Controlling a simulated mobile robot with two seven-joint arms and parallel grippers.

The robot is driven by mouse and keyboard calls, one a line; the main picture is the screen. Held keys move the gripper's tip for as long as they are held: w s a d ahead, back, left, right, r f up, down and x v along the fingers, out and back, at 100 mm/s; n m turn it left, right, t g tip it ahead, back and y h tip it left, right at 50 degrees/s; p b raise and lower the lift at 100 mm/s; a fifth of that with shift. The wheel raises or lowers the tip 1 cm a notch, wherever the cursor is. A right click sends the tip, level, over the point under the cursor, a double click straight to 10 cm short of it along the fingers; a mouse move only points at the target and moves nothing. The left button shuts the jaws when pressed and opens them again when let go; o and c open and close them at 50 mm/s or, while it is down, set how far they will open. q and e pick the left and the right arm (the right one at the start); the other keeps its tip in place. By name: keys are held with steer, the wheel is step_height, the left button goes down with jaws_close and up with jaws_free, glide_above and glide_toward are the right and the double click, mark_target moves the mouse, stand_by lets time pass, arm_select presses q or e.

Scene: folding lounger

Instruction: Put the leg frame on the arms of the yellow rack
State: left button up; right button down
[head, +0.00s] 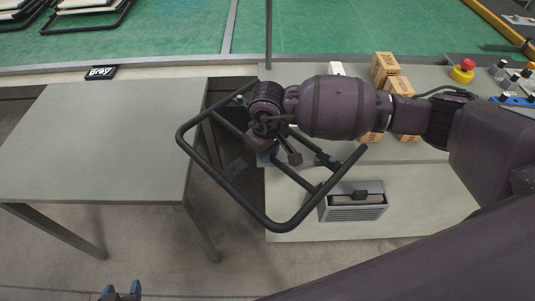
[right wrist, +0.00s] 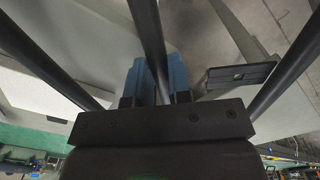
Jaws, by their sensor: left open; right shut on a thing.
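The leg frame (head: 330,188) is a black bent-tube frame with rounded corners and a crossbar. It hangs tilted in the air over the gap between the two tables in the head view. My right gripper (right wrist: 157,82) is shut on its middle tube (right wrist: 148,30), which runs between the blue fingers in the right wrist view. My right wrist hides part of the frame in the head view. My left gripper (head: 121,292) is open and empty at the bottom edge, well away from the frame. Arms of a yellow rack cannot be made out; only a yellow rail (head: 495,22) shows at top right.
A bare grey-green table (head: 100,140) stands at the left. The right-hand bench (head: 420,205) carries cardboard boxes (head: 384,66), a grey vented box (head: 352,205) and a red button (head: 462,71). A small black "Grey" sign (head: 101,73) lies behind the left table. A thin upright post (head: 268,35) stands behind the frame.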

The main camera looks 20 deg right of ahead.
steer(key=shift+f, duration=0.65)
steer(key=shift+f, duration=0.15)
steer(key=c, duration=1.1)
jaws_free()
steer(key=shift+o, duration=0.2)
